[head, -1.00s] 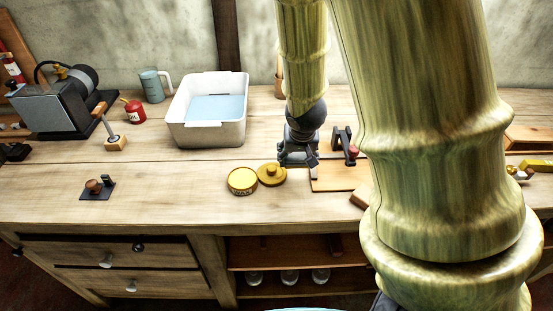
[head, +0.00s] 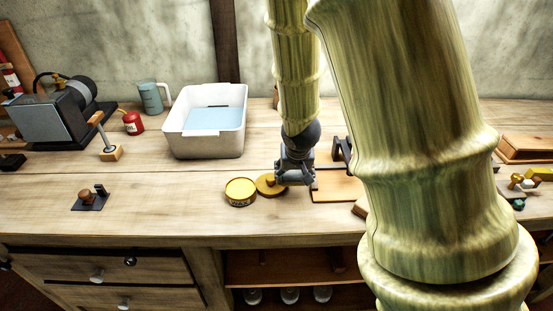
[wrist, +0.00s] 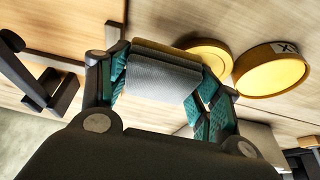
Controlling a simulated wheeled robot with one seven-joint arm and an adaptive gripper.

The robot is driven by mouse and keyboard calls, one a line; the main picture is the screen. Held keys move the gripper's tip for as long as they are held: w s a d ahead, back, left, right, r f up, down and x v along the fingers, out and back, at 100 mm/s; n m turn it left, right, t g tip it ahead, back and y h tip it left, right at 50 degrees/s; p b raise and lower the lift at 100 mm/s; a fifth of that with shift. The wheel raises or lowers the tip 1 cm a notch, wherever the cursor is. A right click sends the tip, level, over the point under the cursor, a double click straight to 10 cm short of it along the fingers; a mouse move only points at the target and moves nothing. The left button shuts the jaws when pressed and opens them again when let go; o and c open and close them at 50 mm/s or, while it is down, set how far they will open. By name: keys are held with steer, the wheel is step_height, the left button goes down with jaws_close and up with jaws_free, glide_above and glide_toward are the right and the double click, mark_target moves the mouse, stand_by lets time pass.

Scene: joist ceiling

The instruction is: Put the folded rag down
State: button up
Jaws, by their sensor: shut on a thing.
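The folded rag (wrist: 165,75) is a pale grey, layered piece of cloth, seen in the wrist view. My gripper (wrist: 168,82) is shut on it, with the teal finger pads on either side. In the head view my gripper (head: 294,180) is low over the bench, beside the yellow lid and the left edge of the wooden board. The rag cannot be made out clearly there. Whether the rag touches anything below cannot be told.
An open yellow tin (head: 240,192) and its lid (head: 268,184) are just left of my gripper. A wooden board (head: 338,187) lies to the right. A white basin (head: 205,145) stands behind left. The bench front left of the tin is clear up to a small dark stand (head: 90,198).

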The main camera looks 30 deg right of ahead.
steer(key=p, duration=0.4)
glide_toward(276, 160)
steer(key=shift+x, duration=1.15)
steer(key=shift+p+x, duration=0.6)
steer(key=shift+x, duration=0.5)
steer(key=shift+f+p, duration=0.55)
steer(key=shift+f, duration=0.15)
steer(key=shift+w, duration=0.1)
steer(key=shift+s+f+b, duration=0.2)
steer(key=shift+f+b, duration=0.2)
steer(key=shift+f, duration=0.2)
steer(key=o, duration=0.9)
steer(key=shift+f, duration=0.1)
steer(key=shift+o, duration=0.4)
steer(key=shift+w+f, duration=0.15)
steer(key=shift+f, duration=0.05)
steer(key=shift+r, duration=0.1)
steer(key=shift+r, duration=0.2)
